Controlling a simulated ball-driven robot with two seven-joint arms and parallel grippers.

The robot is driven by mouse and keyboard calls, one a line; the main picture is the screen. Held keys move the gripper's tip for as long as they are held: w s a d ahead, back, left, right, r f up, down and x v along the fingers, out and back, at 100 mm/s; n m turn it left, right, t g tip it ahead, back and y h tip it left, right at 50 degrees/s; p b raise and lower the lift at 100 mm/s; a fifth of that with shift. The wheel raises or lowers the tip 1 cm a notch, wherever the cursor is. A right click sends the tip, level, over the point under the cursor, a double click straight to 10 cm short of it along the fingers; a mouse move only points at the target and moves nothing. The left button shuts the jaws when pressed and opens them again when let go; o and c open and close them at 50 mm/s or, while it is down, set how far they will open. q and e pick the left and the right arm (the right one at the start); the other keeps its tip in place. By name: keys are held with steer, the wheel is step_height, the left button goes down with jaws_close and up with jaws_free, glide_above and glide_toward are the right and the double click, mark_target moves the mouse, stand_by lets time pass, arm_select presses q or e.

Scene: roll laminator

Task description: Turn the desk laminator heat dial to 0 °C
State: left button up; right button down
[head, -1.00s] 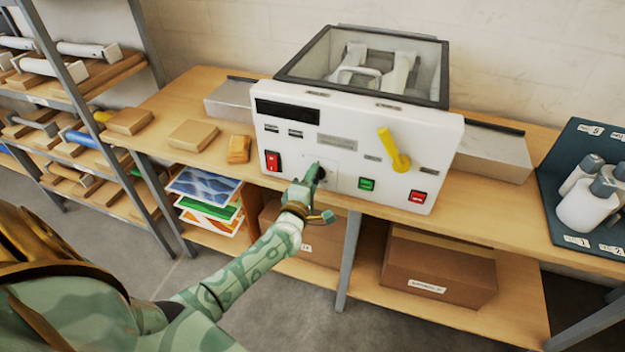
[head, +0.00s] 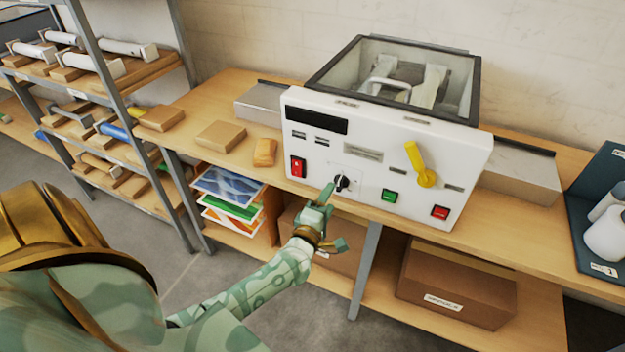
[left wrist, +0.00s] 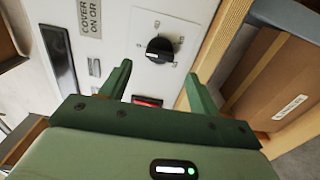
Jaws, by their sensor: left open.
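The laminator (head: 385,150) is a white box with a glass-walled top, standing on a wooden bench. Its heat dial (head: 342,183) is a small black knob low on the front panel. In the left wrist view the dial (left wrist: 160,50) lies just beyond the fingertips, roughly between them; a pale mark shows on it, but the scale around it is too small to read. My left gripper (head: 338,215) is open and empty, in front of and slightly below the dial, apart from it. Its two green fingers (left wrist: 158,76) are spread in the wrist view. My right gripper is not in view.
A red switch (head: 298,167) sits left of the dial, a green button (head: 389,196) and a red button (head: 440,212) to its right. A yellow lever (head: 418,165) sticks out above them. Cardboard boxes (head: 455,283) stand on the shelf below.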

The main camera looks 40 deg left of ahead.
arm_select(q)
steer(key=v, duration=1.1)
steer(key=shift+d, duration=0.1)
steer(key=s+d+f+m+g+h, duration=0.2)
steer(key=s+f+m+g, duration=0.15)
steer(key=f+m, duration=0.35)
steer(key=s+d+f+m+g+h, duration=0.15)
steer(key=s+f+m, duration=0.25)
steer(key=f, duration=0.6)
steer(key=s+d+f+m+g+h, duration=0.1)
steer(key=s+f+m+g+h, duration=0.2)
steer(key=f+m, duration=0.4)
steer(key=s+f+m+g+b, duration=0.1)
steer(key=s+f+m+g, duration=0.1)
steer(key=s+f, duration=0.3)
steer(key=s+f+m+g+y, duration=0.1)
steer(key=s+f+g, duration=0.3)
steer(key=s, duration=0.8)
steer(key=s+f+m+g+y+b, duration=0.1)
steer(key=s+f+m+g, duration=0.1)
steer(key=s+f, duration=0.5)
steer(key=s+m, duration=0.1)
steer(key=s, duration=0.1)
steer(key=shift+s+f+m+g+b, duration=0.3)
steer(key=shift+s+g+b, duration=0.05)
steer(key=shift+s+g, duration=0.05)
